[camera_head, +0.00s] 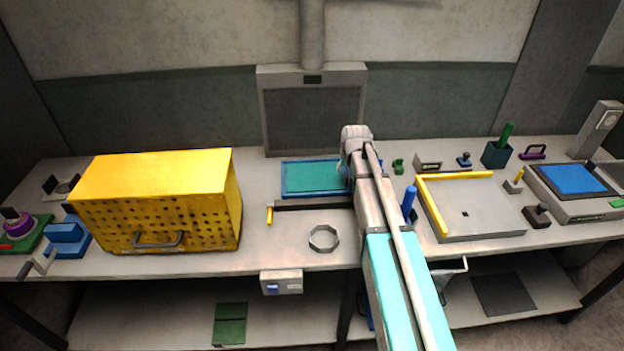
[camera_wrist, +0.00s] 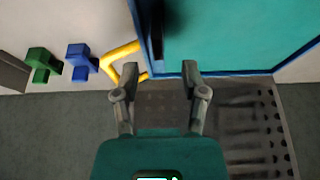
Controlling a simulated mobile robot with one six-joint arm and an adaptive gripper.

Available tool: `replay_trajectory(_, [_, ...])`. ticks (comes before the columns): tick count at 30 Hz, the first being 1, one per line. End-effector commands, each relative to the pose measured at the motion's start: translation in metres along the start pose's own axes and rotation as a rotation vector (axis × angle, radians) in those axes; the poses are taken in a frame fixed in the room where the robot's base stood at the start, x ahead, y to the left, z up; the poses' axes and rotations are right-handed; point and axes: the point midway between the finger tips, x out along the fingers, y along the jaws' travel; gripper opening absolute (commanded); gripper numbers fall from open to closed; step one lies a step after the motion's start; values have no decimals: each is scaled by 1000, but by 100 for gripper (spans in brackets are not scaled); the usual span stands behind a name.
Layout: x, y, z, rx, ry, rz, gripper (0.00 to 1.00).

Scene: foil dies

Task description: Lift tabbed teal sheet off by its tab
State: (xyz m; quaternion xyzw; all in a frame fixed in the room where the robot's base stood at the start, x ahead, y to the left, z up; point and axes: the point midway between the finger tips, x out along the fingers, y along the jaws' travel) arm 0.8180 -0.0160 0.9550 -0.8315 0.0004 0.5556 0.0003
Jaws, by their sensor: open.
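The teal sheet (camera_head: 318,176) lies flat in a blue-rimmed frame at the middle back of the bench. In the wrist view the sheet (camera_wrist: 225,30) fills the upper right, bordered by the blue rim. A dark upright shape (camera_wrist: 158,35) shows near the sheet's left edge; I cannot tell whether it is the tab or a shadow. A yellow loop (camera_wrist: 122,58) lies beside the rim's corner. My gripper (camera_wrist: 158,72) is open and empty, its fingertips appearing at that corner; their height is unclear. In the head view my arm hides the frame's right end.
A yellow perforated box (camera_head: 160,200) stands left. A dark bar (camera_head: 310,205) runs along the frame's front. A grey panel (camera_head: 314,120) stands behind. Green (camera_wrist: 42,65) and blue (camera_wrist: 80,62) blocks sit beside the yellow loop. A grey tray (camera_head: 480,215) with yellow edging lies right.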

Motion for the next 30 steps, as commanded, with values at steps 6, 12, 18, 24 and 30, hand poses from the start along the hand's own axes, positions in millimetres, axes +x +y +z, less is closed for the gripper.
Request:
replay_trajectory(6, [22, 1, -1, 0, 0, 0, 56])
replay_trajectory(12, [38, 2, -1, 0, 0, 0, 56])
replay_trajectory(18, [46, 2, -2, 0, 0, 0, 56])
replay_trajectory(24, [46, 1, -2, -1, 0, 0, 56])
replay_trajectory(30, [46, 1, -2, -1, 0, 0, 56])
